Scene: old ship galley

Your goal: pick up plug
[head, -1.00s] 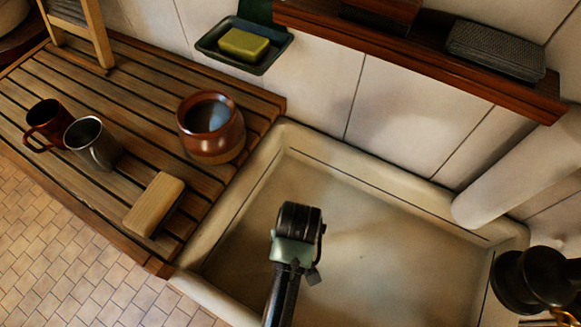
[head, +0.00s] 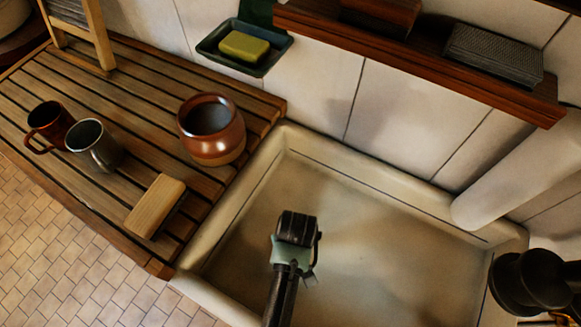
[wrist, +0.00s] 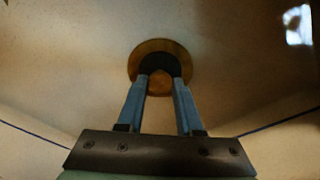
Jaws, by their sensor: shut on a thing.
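The plug (wrist: 160,47) shows in the wrist view as a round disc with a brassy brown rim and a dark middle. My gripper (wrist: 160,78) is shut on it, with both blue-grey fingers meeting the dark middle part. In the head view my gripper (head: 297,228) is over the stone sink basin (head: 380,215). There the plug and the fingertips are hidden behind the gripper body. I cannot tell whether the plug touches the basin floor.
The basin's pale rim (head: 232,215) surrounds the gripper. A slatted board (head: 75,75) to the left holds a brown pot (head: 212,140), two mugs and a wooden-backed brush (head: 155,205). A wooden shelf (head: 430,60) and soap dish (head: 262,60) are on the back wall.

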